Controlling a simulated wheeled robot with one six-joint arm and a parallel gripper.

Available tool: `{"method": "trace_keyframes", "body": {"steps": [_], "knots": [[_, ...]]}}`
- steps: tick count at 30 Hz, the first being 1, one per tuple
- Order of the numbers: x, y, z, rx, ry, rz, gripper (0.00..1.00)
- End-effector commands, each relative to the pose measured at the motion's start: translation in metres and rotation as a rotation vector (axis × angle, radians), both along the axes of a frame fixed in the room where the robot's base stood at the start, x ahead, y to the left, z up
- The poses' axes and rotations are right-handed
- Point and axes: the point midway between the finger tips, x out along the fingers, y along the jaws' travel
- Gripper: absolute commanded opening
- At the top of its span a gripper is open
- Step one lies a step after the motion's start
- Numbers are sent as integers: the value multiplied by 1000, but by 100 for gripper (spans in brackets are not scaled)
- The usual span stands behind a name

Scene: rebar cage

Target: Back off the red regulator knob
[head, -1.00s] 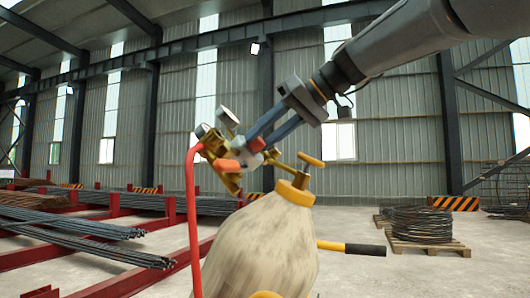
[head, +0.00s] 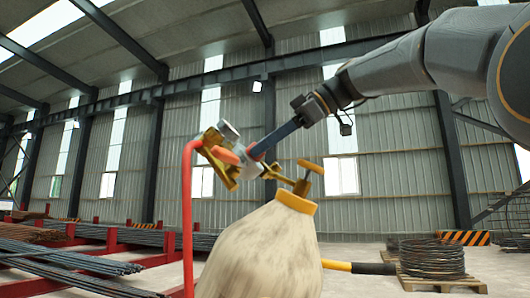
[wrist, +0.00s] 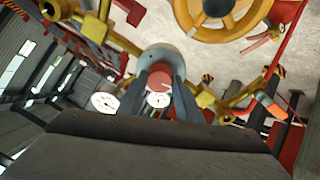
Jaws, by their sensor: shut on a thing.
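The red regulator knob (wrist: 152,82) sits between the two grey fingers of my gripper (wrist: 160,86) in the wrist view. My gripper is shut on it. In the head view my gripper (head: 254,153) reaches the regulator from the right, and its fingers look nearly edge-on, mostly hiding the knob. The brass regulator (head: 218,167) stands left of the gas cylinder's yellow neck (head: 296,202). A round gauge (wrist: 105,101) and a second gauge (wrist: 159,99) show in the wrist view. Any turn of the knob cannot be read.
A red hose (head: 187,220) hangs left of the pale cylinder (head: 265,255). A yellow valve handle (head: 311,166) stands just right of the regulator. A yellow handwheel (wrist: 235,28) shows in the wrist view. Rebar bundles (head: 75,258) lie left; a wire coil (head: 432,258) lies right.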

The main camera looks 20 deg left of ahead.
Motion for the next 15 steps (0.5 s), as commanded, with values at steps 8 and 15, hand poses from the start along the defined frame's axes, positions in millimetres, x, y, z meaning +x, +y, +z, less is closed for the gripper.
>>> {"method": "trace_keyframes", "body": {"steps": [8, 15], "knots": [[2, 0, -1, -12, -137, 114, 9], [1, -1, -1, -18, -200, 168, 9]]}}
